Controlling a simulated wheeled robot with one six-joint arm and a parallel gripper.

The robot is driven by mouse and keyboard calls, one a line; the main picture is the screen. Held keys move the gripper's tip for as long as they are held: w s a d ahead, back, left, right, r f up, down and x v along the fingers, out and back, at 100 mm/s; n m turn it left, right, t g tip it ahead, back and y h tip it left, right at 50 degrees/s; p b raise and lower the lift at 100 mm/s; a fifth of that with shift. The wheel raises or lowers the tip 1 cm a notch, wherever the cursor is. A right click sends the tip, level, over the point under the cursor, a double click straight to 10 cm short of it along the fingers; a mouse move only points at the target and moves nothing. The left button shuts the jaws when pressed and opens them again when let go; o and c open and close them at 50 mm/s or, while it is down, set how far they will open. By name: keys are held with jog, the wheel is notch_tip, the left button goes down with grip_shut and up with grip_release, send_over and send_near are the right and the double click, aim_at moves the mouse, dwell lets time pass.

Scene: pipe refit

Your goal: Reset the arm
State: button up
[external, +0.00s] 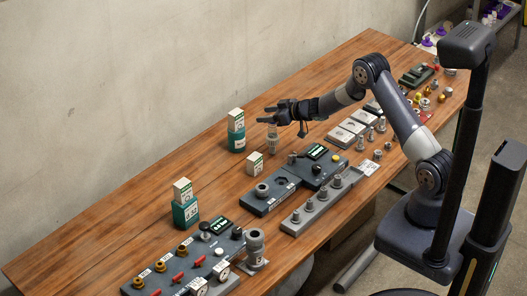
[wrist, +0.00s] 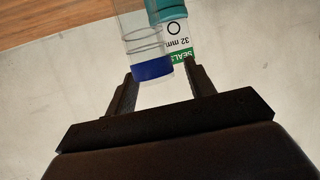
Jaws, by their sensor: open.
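My gripper (external: 267,114) is at the end of my outstretched arm, above the far side of the wooden bench. In the wrist view my gripper (wrist: 161,82) has its two fingers spread wide apart. A clear tube with a blue end (wrist: 152,70) shows beyond and between the fingertips; I cannot tell whether they touch it. In the external view a pale, clear-looking canister (external: 272,143) stands just below the fingers. A teal and white box marked 32 mm SEALS (wrist: 176,30) shows behind the tube.
Stacked teal and white boxes (external: 236,131) stand left of my gripper, with another stack (external: 185,205) farther front left. A small white box (external: 255,163) stands nearby. A dark fixture block (external: 262,197), a grey peg rack (external: 318,203) and a valve panel (external: 165,272) line the near side. The bench's back-left strip is clear.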

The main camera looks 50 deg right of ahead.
notch_tip(320, 180, up, 7)
jog(key=s+a+f+n+y+b, duration=0.1)
jog(key=s+a+b, duration=0.25)
jog(key=a, duration=0.35)
jog(key=s+a+n+g+y+b, duration=0.1)
jog(key=s+a+b, duration=0.1)
jog(key=s+a, duration=0.35)
jog(key=s+a+f+n+y+b, duration=0.1)
jog(key=s+a+b, duration=0.15)
jog(key=a, duration=0.65)
jog(key=s+a+f+n+g+y+b, duration=0.25)
jog(key=s+a+b, duration=0.35)
jog(key=s, duration=0.5)
jog(key=s+a+f+n+g+y+b, duration=0.15)
jog(key=s+a+f+b, duration=0.3)
jog(key=s+a, duration=0.5)
jog(key=shift+t, duration=0.3)
jog(key=shift+s+d+f+b, duration=0.1)
jog(key=shift+d+f+b, duration=0.25)
jog(key=shift+f, duration=0.45)
jog(key=shift+s+d+f+b, duration=0.1)
jog(key=shift+d+f+b, duration=0.25)
jog(key=shift+f, duration=0.45)
jog(key=shift+s+d+f+b, duration=0.1)
jog(key=shift+d+f+b, duration=0.25)
jog(key=shift+f, duration=0.45)
